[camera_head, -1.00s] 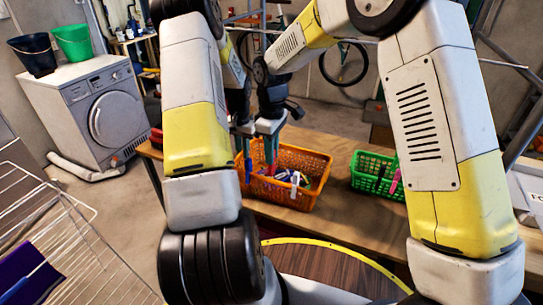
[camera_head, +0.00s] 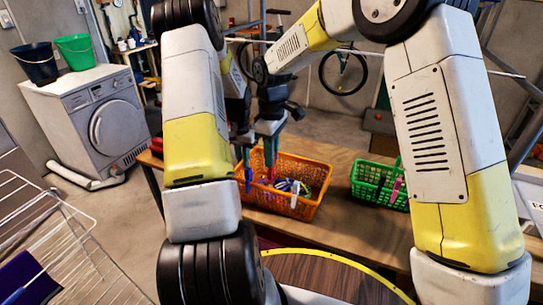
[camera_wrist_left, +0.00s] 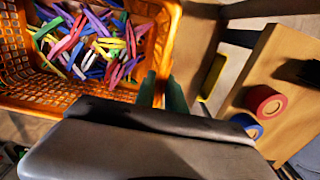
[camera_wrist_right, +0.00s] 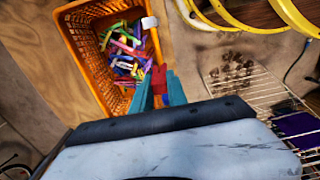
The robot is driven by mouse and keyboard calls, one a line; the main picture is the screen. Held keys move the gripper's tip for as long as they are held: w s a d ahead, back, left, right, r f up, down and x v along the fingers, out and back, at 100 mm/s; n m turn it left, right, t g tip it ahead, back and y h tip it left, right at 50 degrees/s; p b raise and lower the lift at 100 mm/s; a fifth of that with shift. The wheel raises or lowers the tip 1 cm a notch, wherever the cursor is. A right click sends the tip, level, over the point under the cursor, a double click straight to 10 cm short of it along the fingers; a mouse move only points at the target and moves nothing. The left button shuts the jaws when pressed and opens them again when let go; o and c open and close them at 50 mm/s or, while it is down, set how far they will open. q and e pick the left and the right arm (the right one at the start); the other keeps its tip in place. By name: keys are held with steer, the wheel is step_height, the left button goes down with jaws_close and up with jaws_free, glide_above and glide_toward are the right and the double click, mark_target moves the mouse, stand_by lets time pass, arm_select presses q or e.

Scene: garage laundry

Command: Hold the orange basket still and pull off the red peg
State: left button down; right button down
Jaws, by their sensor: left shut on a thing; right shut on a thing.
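The orange basket (camera_head: 300,206) stands on the wooden bench and holds many coloured pegs (camera_wrist_left: 95,45). My left gripper (camera_head: 246,163) is shut on the basket's rim at its left end; the left wrist view shows its fingers (camera_wrist_left: 163,92) at the rim. My right gripper (camera_head: 270,158) is beside it, shut on the red peg (camera_wrist_right: 159,80), which shows between the teal fingertips in the right wrist view. The peg is close to the basket's rim; I cannot tell whether it still touches it. The fingers hide part of the rim.
A green basket (camera_head: 366,190) stands to the right on the bench (camera_head: 340,225). Red tape (camera_wrist_left: 265,101) and blue tape (camera_wrist_left: 247,125) lie on a wooden surface in the left wrist view. A wire drying rack (camera_head: 60,235) stands at the left, before a white washing machine (camera_head: 75,130).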

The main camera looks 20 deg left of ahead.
arm_select(q)
steer(key=c, duration=1.3)
jaws_free()
